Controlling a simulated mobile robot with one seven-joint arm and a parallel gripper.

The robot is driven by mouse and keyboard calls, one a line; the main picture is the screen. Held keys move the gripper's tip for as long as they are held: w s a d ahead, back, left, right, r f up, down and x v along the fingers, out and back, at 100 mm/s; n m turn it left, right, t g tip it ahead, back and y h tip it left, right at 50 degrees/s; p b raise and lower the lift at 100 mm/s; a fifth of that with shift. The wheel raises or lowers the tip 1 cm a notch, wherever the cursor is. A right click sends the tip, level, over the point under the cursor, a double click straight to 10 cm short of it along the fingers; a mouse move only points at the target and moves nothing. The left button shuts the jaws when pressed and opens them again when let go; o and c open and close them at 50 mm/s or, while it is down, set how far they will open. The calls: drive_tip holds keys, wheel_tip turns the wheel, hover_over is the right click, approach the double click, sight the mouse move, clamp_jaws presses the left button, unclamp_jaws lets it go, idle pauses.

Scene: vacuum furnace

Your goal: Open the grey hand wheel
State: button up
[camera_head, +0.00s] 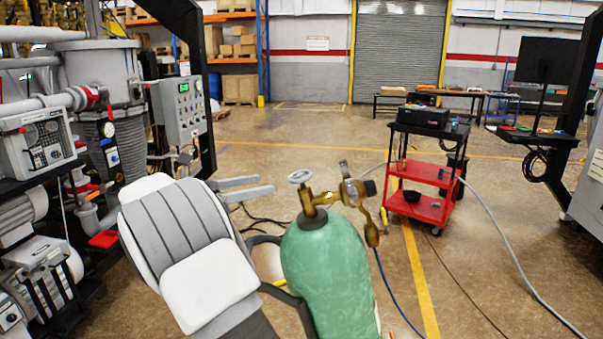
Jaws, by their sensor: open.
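The grey hand wheel (300,176) sits on top of the brass valve (316,199) of a green gas cylinder (325,270). A brass regulator (355,192) is fixed to the valve's right side. My gripper (268,187) comes in from the left, from my white and grey arm. Its two grey fingers are apart with nothing between them. In the picture, the fingertips lie a little left of the hand wheel and do not overlap it. The distance in depth between them is hard to judge. The cylinder's lower end is cut off by the frame.
Furnace equipment with pipes and gauges (108,130) stands at the left. A red and black cart (425,195) is behind the cylinder at right. A blue hose (398,300) and a grey hose (505,235) run along the floor. The floor (290,130) behind the cylinder is mostly clear.

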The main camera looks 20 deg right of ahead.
sight(301, 173)
drive_tip(key=d+p, duration=0.1)
drive_tip(key=d, duration=0.3)
drive_tip(key=d+p, duration=0.1)
drive_tip(key=d, duration=0.6)
drive_tip(key=shift+w+d+p, duration=0.25)
drive_tip(key=shift+d+p, duration=0.1)
drive_tip(key=shift+p, duration=0.05)
drive_tip(key=shift+c, duration=0.3)
drive_tip(key=c, duration=1.3)
drive_tip(key=shift+o, duration=0.2)
